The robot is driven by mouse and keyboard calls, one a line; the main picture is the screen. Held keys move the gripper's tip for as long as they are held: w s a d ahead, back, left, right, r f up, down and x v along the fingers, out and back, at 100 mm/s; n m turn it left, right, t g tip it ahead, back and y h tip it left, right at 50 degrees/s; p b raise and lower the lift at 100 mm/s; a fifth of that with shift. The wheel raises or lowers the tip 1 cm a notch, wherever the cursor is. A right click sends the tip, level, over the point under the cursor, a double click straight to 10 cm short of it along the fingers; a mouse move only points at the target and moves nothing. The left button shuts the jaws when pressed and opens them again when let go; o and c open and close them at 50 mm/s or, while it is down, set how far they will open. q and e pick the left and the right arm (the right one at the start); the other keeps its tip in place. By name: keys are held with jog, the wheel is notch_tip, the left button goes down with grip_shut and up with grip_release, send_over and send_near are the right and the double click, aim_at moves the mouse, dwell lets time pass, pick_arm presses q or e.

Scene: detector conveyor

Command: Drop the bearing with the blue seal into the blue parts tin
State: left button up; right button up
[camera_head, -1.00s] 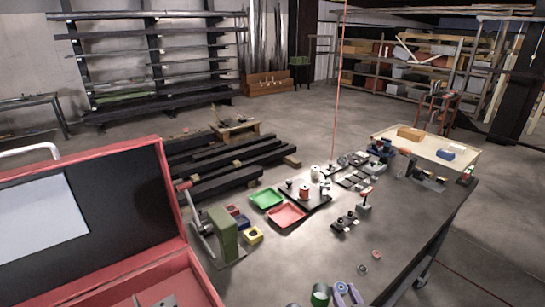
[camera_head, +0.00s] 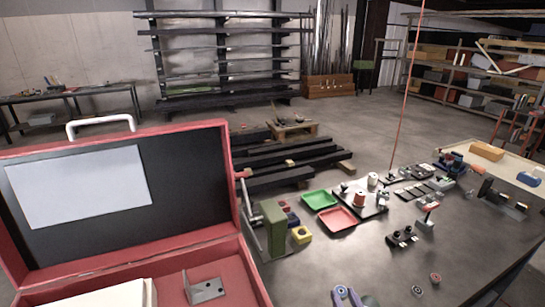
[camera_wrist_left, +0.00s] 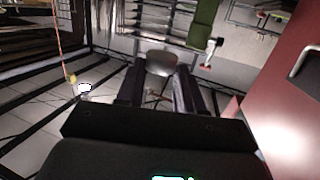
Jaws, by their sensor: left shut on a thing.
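The blue parts tin (camera_head: 293,220) stands on the bench between a red tin (camera_head: 284,206) and a yellow tin (camera_head: 301,235), just right of the green press. My left gripper (camera_head: 346,296) shows only in part at the bottom edge of the head view, nearer than the tins and apart from them. In the left wrist view its dark fingers (camera_wrist_left: 160,88) are shut on a grey rounded thing (camera_wrist_left: 160,63), which looks like the bearing; its seal colour is not clear there. Two other bearings lie on the bench, one reddish (camera_head: 435,278) and one darker (camera_head: 417,290). My right gripper is not in view.
An open red toolbox (camera_head: 235,262) fills the left side. The green press (camera_head: 274,228) stands between it and the tins. Green (camera_head: 320,199) and red (camera_head: 337,219) trays lie behind the tins. The bench front between tins and loose bearings is mostly clear.

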pick_arm(q)
notch_tip(320, 180, down, 3)
jog(key=shift+r+b, duration=0.2)
jog(key=shift+b, duration=0.6)
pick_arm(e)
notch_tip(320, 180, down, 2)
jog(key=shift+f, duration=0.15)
